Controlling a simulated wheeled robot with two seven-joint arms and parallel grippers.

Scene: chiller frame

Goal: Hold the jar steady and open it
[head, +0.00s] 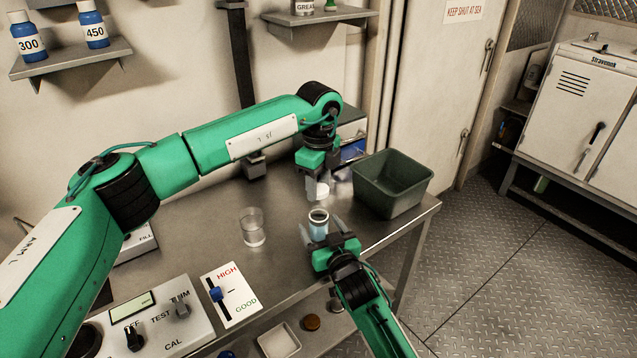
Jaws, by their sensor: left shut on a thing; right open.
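The jar (318,226) is a small clear vessel with bluish contents, upright on the steel bench. Its top looks open. My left gripper (314,187) is above it, pointing down, shut on a white lid (321,192) that is clear of the jar's rim. My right gripper (332,231) is open at the jar's near side, with its fingers close to the jar. Whether a finger touches the jar I cannot tell.
An empty clear glass (252,228) stands left of the jar. A dark green bin (392,183) sits at the bench's right end. A control panel (150,325) and a HIGH/GOOD gauge card (231,294) are at the front left. Bare bench lies between.

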